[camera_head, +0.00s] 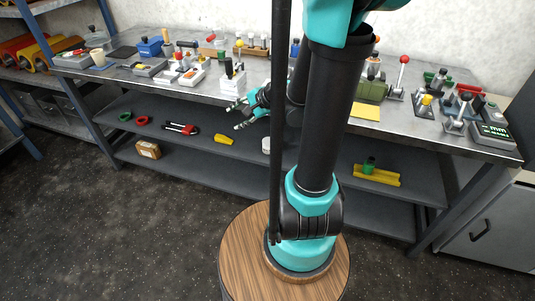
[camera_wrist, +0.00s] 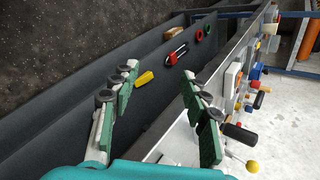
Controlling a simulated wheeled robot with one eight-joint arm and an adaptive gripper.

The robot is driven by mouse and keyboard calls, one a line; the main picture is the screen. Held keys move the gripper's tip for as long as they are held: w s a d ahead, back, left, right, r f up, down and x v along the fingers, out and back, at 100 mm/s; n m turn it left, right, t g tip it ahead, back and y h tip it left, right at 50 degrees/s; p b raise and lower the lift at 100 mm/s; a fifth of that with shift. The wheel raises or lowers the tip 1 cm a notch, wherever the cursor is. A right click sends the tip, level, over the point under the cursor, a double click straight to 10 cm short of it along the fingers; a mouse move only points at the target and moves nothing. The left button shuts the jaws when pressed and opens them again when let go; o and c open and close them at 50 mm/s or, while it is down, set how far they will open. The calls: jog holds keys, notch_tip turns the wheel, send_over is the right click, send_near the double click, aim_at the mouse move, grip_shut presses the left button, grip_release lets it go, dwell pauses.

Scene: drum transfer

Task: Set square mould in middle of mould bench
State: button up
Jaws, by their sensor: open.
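The long grey metal bench (camera_head: 205,93) runs along the wall, with many small fixtures on its top; it also shows in the wrist view (camera_wrist: 182,142). I cannot tell for sure which item is the square mould. My gripper (camera_head: 234,115) is at the front edge of the bench, with its fingers pointing left. In the wrist view my gripper (camera_wrist: 158,72) has its two green-padded fingers wide apart, with nothing between their pads. A white block with a black knob (camera_head: 232,80) stands on the bench just behind the gripper. My arm hides part of the bench's middle.
A yellow sheet (camera_head: 365,112) lies right of my arm, near a red-knobbed lever (camera_head: 401,72) and a display box (camera_head: 492,134). The lower shelf holds a yellow tool (camera_head: 223,139), red pliers (camera_head: 181,128) and a yellow channel piece (camera_head: 376,176).

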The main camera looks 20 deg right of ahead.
jog(key=s+d+f+n+g+h, duration=0.1)
jog(key=s+d+f+n+h, duration=0.2)
jog(key=s+n, duration=0.3)
jog(key=s+d+f+n+g+h, duration=0.1)
jog(key=s+d+f+n+h, duration=0.2)
jog(key=s+n, duration=0.4)
jog(key=shift+s+d+f+h, duration=0.2)
jog(key=shift+s+h, duration=0.3)
jog(key=shift+s, duration=0.6)
